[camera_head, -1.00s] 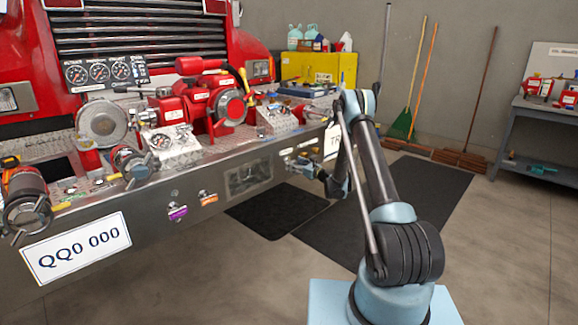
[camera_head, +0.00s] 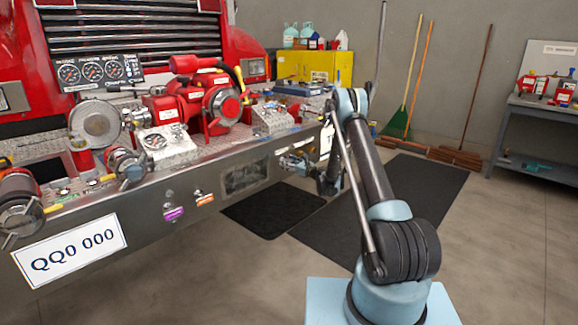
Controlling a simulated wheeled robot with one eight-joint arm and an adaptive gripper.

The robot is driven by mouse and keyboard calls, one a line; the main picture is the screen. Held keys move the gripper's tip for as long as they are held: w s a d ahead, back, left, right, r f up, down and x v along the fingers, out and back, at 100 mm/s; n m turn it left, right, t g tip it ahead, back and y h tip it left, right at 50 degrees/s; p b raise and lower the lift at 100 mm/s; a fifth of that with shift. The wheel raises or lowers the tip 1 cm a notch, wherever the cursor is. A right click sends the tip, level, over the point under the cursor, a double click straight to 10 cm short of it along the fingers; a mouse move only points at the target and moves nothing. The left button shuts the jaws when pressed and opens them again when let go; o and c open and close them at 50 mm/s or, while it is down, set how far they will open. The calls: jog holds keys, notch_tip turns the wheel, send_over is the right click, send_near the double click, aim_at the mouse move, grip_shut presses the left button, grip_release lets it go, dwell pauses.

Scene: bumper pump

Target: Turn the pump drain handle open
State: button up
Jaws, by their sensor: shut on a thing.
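My gripper (camera_head: 290,162) is at the front face of the steel bumper (camera_head: 140,206), near its right end. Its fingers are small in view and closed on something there. The pump drain handle is too small and too covered by the fingers to make out, so its angle cannot be told. The red pump (camera_head: 190,100) sits on top of the bumper, left of my arm.
Purple (camera_head: 173,213) and orange (camera_head: 204,199) tags are on the bumper front, left of my gripper. Dark mats (camera_head: 415,200) lie on the floor. Brooms (camera_head: 425,70) lean on the wall, and a workbench (camera_head: 540,112) stands at right.

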jog(key=shift+a+n, duration=0.1)
jog(key=shift+n, duration=2.2)
jog(key=o, duration=1.1)
jog(key=shift+c, duration=0.2)
jog(key=shift+s+d, duration=0.25)
jog(key=shift+d, duration=0.25)
jog(key=v, duration=1.1)
jog(key=shift+a, duration=0.1)
